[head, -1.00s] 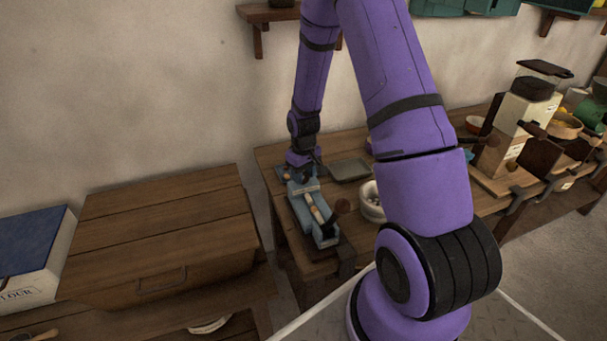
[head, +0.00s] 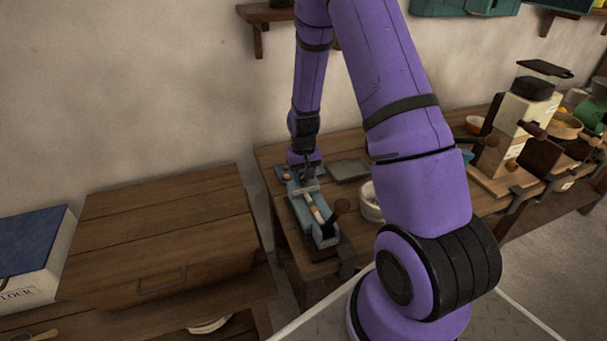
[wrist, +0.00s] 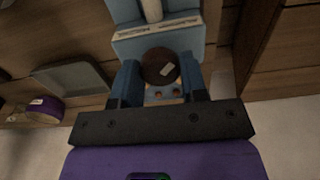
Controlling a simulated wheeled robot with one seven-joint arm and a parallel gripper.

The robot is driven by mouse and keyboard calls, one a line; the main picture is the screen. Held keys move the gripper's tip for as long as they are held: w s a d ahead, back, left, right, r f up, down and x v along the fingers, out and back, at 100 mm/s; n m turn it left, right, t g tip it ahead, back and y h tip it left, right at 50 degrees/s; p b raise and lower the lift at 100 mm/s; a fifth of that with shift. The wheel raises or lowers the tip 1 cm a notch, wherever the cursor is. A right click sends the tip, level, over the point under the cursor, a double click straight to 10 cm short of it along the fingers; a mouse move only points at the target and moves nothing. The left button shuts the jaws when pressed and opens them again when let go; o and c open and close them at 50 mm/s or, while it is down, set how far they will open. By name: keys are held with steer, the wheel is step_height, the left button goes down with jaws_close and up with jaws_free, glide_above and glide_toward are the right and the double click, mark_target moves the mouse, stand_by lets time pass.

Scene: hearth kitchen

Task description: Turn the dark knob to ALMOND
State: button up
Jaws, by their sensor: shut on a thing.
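The dark knob (wrist: 157,60) is round and brown, with a pale mark on its top, and sits at the near end of a blue device (wrist: 158,45). My gripper (wrist: 159,80) is shut on the knob, a finger on each side of it. A pale label strip (wrist: 157,27) lies just beyond the knob; its words are too small to read. In the head view, the blue device (head: 305,207) sits on the bench and my gripper (head: 307,176) points down at its far end, hiding the knob.
A grey tray (head: 349,170) and a white bowl (head: 371,203) stand right of the device. A wooden chest (head: 160,235) stands to the left. A grinder (head: 527,112) and other kitchen things are farther right. The wall is close behind.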

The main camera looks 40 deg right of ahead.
steer(key=o, duration=0.9)
step_height(320, 180, up, 11)
steer(key=shift+f, duration=0.1)
stand_by(0.5)
